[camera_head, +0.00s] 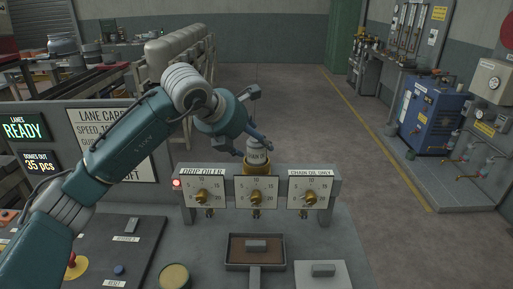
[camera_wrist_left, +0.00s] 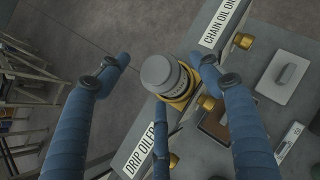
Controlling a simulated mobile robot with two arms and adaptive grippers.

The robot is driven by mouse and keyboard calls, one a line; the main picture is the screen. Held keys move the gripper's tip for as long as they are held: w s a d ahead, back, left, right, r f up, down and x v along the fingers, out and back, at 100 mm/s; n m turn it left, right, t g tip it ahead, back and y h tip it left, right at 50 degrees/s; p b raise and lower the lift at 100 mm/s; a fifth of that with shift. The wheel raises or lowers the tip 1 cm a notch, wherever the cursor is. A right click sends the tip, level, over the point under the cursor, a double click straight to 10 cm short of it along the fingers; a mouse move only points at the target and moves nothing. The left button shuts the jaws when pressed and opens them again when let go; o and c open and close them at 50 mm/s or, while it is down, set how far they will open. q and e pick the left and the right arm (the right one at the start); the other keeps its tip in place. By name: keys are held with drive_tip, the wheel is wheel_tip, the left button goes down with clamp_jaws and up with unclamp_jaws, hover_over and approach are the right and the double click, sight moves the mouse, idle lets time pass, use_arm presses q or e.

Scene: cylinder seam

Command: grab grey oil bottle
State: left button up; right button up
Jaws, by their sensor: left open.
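The grey oil bottle (camera_head: 257,155), with a label around it, stands upright in a brass-coloured seat (camera_head: 257,168) behind the middle dial of the drip oiler panel (camera_head: 230,201). In the left wrist view the bottle's round grey top (camera_wrist_left: 157,70) shows from above, over the brass seat (camera_wrist_left: 184,98). My left gripper (camera_head: 252,118) is above and around the bottle in the head view. Its blue fingers (camera_wrist_left: 164,62) are spread open in the left wrist view, with the bottle between them and no clear contact. My right gripper is not in view.
Three dials with brass knobs (camera_head: 201,197) face front on the panel. In front lie a brown tray (camera_head: 235,250), a light plate with a grey block (camera_head: 323,270), and a yellowish round container (camera_head: 174,276). Open floor lies behind the panel; a blue cabinet (camera_head: 432,112) stands at right.

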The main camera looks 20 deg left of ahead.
use_arm(q)
drive_tip(key=shift+w+d+f, duration=0.15)
drive_tip(key=shift+w+f, duration=0.2)
drive_tip(key=shift+f, duration=0.1)
drive_tip(key=c, duration=1.1)
drive_tip(key=shift+c, duration=0.2)
drive_tip(key=shift+r, duration=0.15)
